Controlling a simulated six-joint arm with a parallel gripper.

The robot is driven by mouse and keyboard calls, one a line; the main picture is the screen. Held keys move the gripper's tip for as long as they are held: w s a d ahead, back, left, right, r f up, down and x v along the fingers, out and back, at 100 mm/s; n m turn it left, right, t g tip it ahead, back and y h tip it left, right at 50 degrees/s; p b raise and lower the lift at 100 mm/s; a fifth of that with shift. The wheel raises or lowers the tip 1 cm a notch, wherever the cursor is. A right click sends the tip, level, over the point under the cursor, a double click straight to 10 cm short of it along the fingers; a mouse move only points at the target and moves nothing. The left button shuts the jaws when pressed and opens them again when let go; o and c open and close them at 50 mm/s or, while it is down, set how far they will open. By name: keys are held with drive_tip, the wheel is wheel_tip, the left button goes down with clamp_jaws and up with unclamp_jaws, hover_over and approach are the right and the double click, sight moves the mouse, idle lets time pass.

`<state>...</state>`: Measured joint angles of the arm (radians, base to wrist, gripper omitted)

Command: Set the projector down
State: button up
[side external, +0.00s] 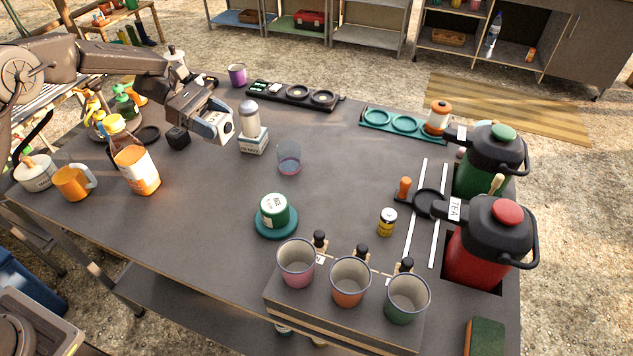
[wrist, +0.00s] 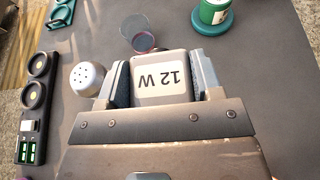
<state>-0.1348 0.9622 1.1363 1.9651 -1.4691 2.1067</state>
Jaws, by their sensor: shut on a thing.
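My gripper (side external: 217,122) is at the left-middle of the dark tabletop (side external: 330,215) in the side external view. It is shut on a grey box with a white "12 W" label, which I take as the projector (wrist: 161,75). In the wrist view the box sits between the two fingers, with the label upside down. In the side external view the fingers and arm hide much of it. Whether its underside touches the table cannot be told.
A pale shaker (side external: 249,115) stands close right of my gripper, with a clear glass (side external: 289,159) beyond. A green can (side external: 274,210) sits on a teal coaster. The table's middle is mostly clear.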

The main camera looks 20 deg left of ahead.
drive_tip(key=d+r+n+t+y, duration=0.1)
drive_tip(key=d+n+t, duration=0.35)
drive_tip(key=d, duration=1.35)
drive_tip(key=shift+t, duration=0.35)
drive_tip(key=d+f, duration=0.2)
drive_tip(key=d, duration=0.2)
drive_tip(key=d+f, duration=0.2)
drive_tip(key=d, duration=0.2)
drive_tip(key=d+f, duration=0.2)
drive_tip(key=d, duration=0.2)
drive_tip(key=shift+s+f, duration=0.1)
drive_tip(key=shift+f, duration=0.2)
drive_tip(key=shift+d+f, duration=0.2)
drive_tip(key=shift+f, duration=1.9)
drive_tip(key=o, duration=1.1)
drive_tip(key=shift+f, duration=0.2)
drive_tip(key=shift+o, duration=0.2)
